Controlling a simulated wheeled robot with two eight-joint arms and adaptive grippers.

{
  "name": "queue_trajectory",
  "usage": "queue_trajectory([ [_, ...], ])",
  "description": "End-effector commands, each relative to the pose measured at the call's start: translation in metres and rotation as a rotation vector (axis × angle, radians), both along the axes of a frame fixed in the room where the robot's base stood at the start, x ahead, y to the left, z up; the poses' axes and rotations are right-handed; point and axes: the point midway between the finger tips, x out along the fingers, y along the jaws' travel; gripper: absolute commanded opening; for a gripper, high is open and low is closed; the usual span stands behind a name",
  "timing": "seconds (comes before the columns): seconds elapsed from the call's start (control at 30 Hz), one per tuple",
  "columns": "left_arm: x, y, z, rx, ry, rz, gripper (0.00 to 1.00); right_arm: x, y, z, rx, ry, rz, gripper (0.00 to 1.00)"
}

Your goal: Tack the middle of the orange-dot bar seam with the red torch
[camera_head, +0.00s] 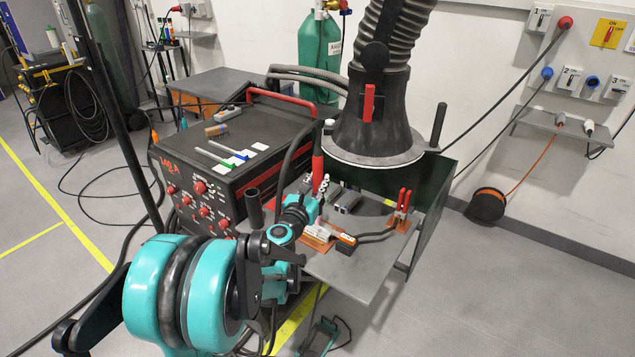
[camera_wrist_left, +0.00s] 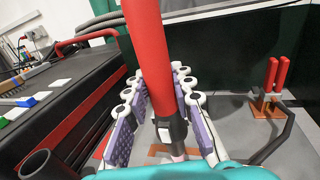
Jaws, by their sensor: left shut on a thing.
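My left gripper (camera_head: 321,188) is shut on the red torch (camera_head: 317,167) above the grey worktable (camera_head: 360,270). A small dark block with an orange end (camera_head: 347,240) lies on the table beside copper-coloured plates (camera_head: 320,236). I cannot make out an orange-dot bar or its seam clearly. My right gripper is not in view.
A black welder (camera_head: 235,140) stands left of the table. A fume hood (camera_head: 375,125) hangs over the table's back edge, with a dark green screen (camera_head: 432,220) behind. A red-handled clamp (camera_head: 402,203) stands at the right. The table's front right is clear.

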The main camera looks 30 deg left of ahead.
Motion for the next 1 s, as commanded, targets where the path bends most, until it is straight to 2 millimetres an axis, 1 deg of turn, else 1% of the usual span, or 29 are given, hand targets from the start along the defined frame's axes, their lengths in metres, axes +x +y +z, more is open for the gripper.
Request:
queue_trajectory([
  [0.37,0.0001,0.0,0.0004,0.0,0.0,0.0,0.0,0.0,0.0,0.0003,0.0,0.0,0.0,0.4],
  [1.0,0.0001,0.0,-0.0045,0.0,0.0,0.0,0.0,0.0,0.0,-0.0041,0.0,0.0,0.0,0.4],
])
